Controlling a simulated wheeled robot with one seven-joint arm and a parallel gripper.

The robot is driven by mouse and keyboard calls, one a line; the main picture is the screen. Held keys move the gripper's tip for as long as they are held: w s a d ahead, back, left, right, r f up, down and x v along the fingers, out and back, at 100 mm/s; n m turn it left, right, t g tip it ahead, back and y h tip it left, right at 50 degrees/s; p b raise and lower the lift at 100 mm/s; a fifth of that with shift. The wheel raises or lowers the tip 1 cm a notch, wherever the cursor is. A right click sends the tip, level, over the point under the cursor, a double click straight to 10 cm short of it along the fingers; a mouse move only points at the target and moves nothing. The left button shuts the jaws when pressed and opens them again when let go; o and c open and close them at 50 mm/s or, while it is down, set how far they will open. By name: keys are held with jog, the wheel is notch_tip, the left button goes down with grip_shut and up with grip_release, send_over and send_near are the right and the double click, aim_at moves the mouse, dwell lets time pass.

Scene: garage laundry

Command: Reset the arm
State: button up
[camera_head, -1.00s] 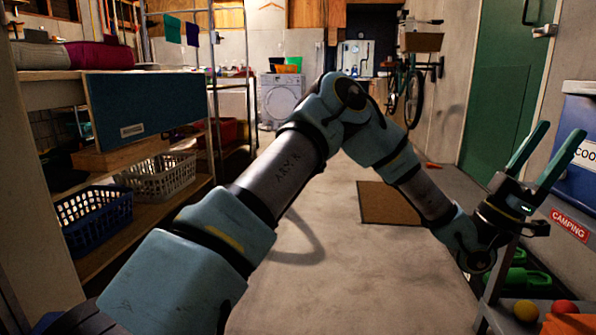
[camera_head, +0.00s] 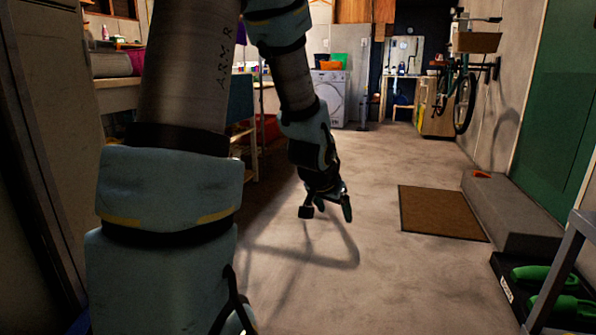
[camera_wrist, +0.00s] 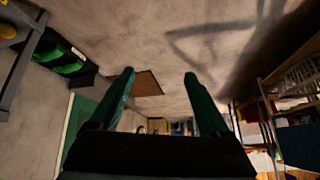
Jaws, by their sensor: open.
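My gripper (camera_head: 328,207) hangs in front of me over the concrete floor, left of the brown doormat, in the head view. My arm rises high on the left side of that view and bends down to the gripper. In the wrist view my gripper (camera_wrist: 158,80) shows two green fingers spread well apart, with nothing between them. It is open and empty. The head view sees the fingers nearly edge-on.
The brown doormat (camera_head: 440,212) lies on clear floor. A concrete step (camera_head: 505,205) and a black tray with green shoes (camera_head: 540,285) are at right, by a grey rack (camera_head: 565,265).

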jog(key=s+a+r+n+g+y+p, duration=0.3)
jog(key=s+a+n+g, duration=0.25)
jog(key=s+a, duration=0.95)
notch_tip(320, 180, up, 36)
jog(key=w+p, duration=0.1)
jog(key=p, duration=3.5)
jog(key=shift+w+a+r+t, duration=0.15)
jog(key=shift+w+a+t, duration=0.2)
jog(key=shift+t, duration=0.1)
jog(key=shift+n, duration=0.25)
jog(key=shift+c, duration=0.2)
